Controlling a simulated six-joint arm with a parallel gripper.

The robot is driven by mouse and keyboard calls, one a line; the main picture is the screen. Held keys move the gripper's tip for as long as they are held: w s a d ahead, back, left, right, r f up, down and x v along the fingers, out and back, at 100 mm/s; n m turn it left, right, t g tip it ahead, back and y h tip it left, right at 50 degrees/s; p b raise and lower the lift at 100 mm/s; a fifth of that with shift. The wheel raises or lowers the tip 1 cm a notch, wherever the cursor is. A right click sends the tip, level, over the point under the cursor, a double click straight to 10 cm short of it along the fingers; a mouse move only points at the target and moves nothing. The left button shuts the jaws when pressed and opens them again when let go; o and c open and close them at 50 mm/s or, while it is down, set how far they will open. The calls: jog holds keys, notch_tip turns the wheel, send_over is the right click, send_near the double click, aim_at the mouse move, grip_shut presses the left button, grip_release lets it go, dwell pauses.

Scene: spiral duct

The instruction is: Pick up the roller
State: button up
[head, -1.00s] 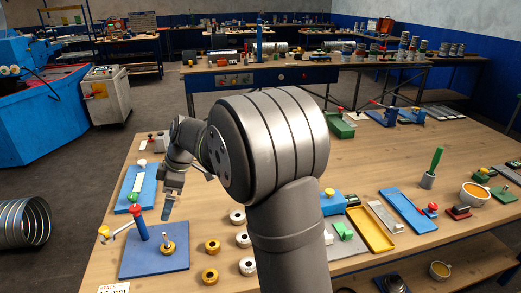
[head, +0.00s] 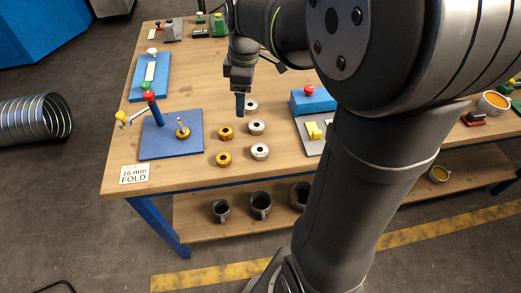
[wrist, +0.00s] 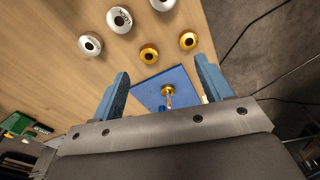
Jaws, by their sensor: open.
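Several ring-shaped rollers stand on the wooden table, and I cannot tell which one is meant. Two are brass: a rear brass roller (head: 225,136) and a front brass roller (head: 223,163). Silver rollers (head: 256,131) stand in a row to their right. Another brass roller (head: 183,135) sits around a peg on the blue plate (head: 158,149). My gripper (head: 240,112) is open and empty above the table, beside the rear silver roller. In the wrist view, brass rollers (wrist: 149,60) and silver rollers (wrist: 91,50) lie beyond the open fingers (wrist: 162,67).
A red-topped blue post (head: 154,108) with a yellow-knobbed arm rises from the plate's left side. A "16 mm FOLD" card (head: 135,174) lies at the front left edge. A blue block with a red knob (head: 309,92) stands right of the rollers. Dark mugs (head: 260,205) stand on the shelf below.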

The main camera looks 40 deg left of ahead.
send_over(260, 146)
jog(key=shift+m+t+h, duration=0.3)
jog(key=shift+m, duration=0.1)
jog(key=f, duration=1.1)
jog(key=shift+s+f, duration=0.25)
jog(key=shift+s, duration=0.15)
jog(key=f, duration=0.4)
jog(key=shift+s+d+f, duration=0.1)
jog(key=shift+d+f, duration=0.15)
jog(key=shift+d, duration=0.15)
jog(key=shift+f, duration=0.65)
jog(key=shift+c, duration=0.2)
jog(key=c, duration=1.1)
jog(key=shift+c, duration=0.2)
jog(key=shift+r, duration=0.15)
